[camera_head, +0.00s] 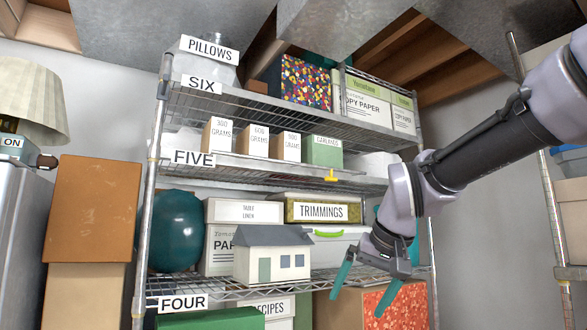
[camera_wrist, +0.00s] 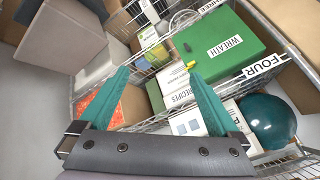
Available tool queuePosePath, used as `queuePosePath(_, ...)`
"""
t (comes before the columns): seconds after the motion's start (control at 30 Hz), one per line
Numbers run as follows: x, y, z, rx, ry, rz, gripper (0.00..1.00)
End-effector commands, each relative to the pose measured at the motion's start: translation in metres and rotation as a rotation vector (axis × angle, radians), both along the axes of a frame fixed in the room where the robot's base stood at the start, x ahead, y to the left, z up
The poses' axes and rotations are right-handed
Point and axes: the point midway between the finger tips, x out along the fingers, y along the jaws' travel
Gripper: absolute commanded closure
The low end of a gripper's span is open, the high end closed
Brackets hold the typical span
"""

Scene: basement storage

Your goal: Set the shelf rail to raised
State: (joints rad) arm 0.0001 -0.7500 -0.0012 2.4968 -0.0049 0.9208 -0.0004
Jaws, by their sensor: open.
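The shelf rail (camera_head: 265,165) is a grey bar along the front edge of the shelf labelled FIVE. It lies low, at about shelf level, in front of several small boxes. A yellow handle (camera_head: 331,175) sits near its right end. My gripper (camera_head: 366,286) is open and empty, below and to the right of the handle, in front of the shelf labelled FOUR. In the wrist view its teal fingers (camera_wrist: 155,73) are spread with nothing between them. A small yellow piece shows beyond them, but I cannot tell if it is the handle.
A model house (camera_head: 273,255), a teal ball (camera_head: 175,230) and a trimmings box (camera_head: 315,209) stand on shelf FOUR. A green wreath box (camera_wrist: 225,42) shows in the wrist view. Stacked cardboard boxes (camera_head: 92,210) and a lamp (camera_head: 30,100) stand at left.

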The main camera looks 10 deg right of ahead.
Motion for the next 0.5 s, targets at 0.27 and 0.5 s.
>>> queuePosePath(0.27, 0.007, 0.027, -0.005, 0.206, 0.127, -0.04, 1.0)
queuePosePath(0.5, 0.043, 0.096, 0.024, 0.786, 0.408, -0.137, 1.0)
